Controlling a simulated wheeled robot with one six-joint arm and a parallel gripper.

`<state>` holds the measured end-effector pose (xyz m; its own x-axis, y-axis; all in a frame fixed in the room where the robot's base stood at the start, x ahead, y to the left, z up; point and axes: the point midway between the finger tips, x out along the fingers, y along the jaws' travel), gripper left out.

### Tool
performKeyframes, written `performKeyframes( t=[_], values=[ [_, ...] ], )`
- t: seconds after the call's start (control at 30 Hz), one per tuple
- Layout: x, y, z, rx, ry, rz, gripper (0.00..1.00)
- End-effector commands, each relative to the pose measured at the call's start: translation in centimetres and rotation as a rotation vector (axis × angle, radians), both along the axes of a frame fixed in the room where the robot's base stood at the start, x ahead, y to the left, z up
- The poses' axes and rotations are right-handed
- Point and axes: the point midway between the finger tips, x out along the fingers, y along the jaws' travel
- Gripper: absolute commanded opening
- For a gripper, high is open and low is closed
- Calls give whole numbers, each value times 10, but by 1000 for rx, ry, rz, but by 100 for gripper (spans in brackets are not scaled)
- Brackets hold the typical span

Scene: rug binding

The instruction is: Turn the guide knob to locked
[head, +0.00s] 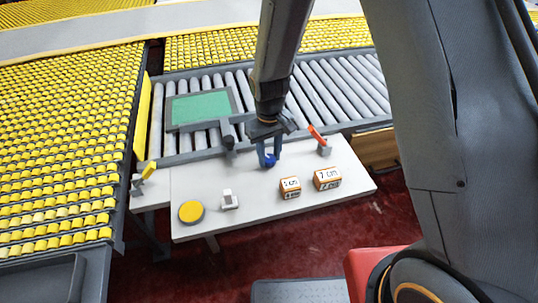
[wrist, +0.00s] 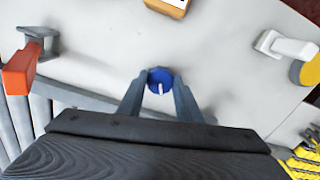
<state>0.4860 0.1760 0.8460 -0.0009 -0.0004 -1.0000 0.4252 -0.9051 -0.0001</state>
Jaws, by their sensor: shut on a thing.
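The blue guide knob (head: 269,161) sits on the white table near its back edge. In the wrist view the knob (wrist: 154,75) has a short white mark on its lower half, pointing down the picture toward my gripper's body. My gripper (head: 268,157) is shut on the knob, one grey finger at each side. In the wrist view both fingertips of my gripper (wrist: 160,82) meet the knob's sides. No locked or unlocked label can be read around the knob.
On the white table (head: 240,180) stand a red-orange lever (head: 316,136), boxes marked 5 cm (head: 290,188) and 7 cm (head: 327,179), a small white-grey device (head: 229,200) and a yellow disc (head: 191,212). A roller conveyor behind bears a green panel (head: 200,106).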

Motion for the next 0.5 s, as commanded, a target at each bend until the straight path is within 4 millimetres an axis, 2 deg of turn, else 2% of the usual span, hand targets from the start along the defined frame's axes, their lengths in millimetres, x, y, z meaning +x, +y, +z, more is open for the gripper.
performKeyframes(
  t=[0.5],
  values=[
    [1,1,2,2,-4,76,9]
  ],
)
